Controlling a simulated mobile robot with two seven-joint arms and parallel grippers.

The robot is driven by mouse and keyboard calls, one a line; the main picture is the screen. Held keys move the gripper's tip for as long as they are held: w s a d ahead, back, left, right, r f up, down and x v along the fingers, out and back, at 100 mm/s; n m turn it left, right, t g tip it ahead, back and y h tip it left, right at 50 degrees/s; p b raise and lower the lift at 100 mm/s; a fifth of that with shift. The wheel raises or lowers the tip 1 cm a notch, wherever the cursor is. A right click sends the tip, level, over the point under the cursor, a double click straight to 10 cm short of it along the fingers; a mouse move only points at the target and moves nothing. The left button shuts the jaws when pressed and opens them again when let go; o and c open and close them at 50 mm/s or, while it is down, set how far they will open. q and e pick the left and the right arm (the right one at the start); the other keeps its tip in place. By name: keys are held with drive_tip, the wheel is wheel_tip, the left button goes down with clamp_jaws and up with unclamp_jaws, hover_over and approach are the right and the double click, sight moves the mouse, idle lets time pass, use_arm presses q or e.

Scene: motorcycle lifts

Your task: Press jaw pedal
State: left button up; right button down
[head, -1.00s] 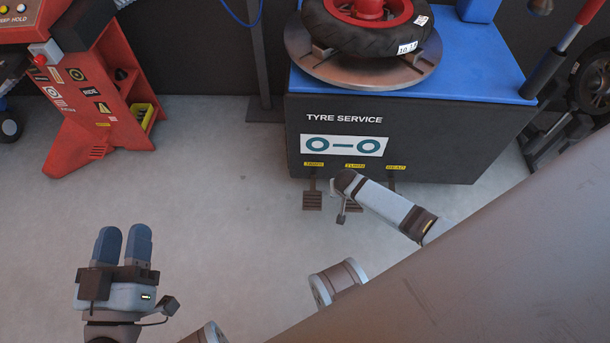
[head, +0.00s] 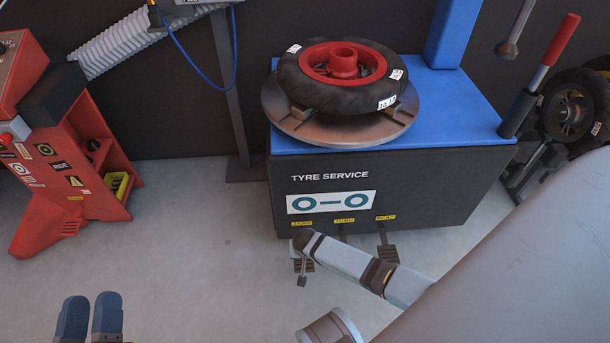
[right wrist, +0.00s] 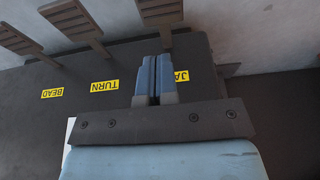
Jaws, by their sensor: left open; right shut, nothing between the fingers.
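The tyre machine's jaw pedal (head: 309,265) is a dark ribbed plate low at the front left of the machine, partly covered by my right arm in the head view. In the right wrist view the jaw pedal (right wrist: 160,10) is at the top edge, beyond my right gripper (right wrist: 154,60). Its fingers are shut and empty, overlapping the yellow jaw label (right wrist: 181,76); I see no clear contact with the pedal. In the head view the right fingers are hidden. My left gripper (head: 90,318) is open and empty at the bottom left, away from the machine.
The turn pedal (right wrist: 85,18) and bead pedal (right wrist: 18,40) are beside the jaw pedal. A tyre (head: 340,80) with a red rim lies on the turntable (head: 290,125). A red cabinet (head: 75,195) stands at left. The floor (head: 200,240) between is clear.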

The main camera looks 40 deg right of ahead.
drive_tip(key=b+x, duration=0.2)
drive_tip(key=x, duration=0.1)
drive_tip(key=b+x, duration=0.2)
drive_tip(key=x, duration=0.2)
drive_tip(key=s+b+x, duration=0.1)
drive_tip(key=b+x, duration=0.1)
drive_tip(key=x, duration=0.1)
drive_tip(key=shift+w+a+f, duration=0.15)
drive_tip(key=shift+f, duration=0.35)
drive_tip(key=shift+f+b, duration=0.4)
drive_tip(key=shift+f, duration=0.15)
use_arm(q)
wheel_tip(320, 180, down, 10)
drive_tip(key=m+g, duration=0.1)
drive_tip(key=g, duration=0.2)
drive_tip(key=shift+w+d+r+g, duration=0.25)
drive_tip(key=shift+w+d+g, duration=0.05)
drive_tip(key=shift+w+d, duration=0.05)
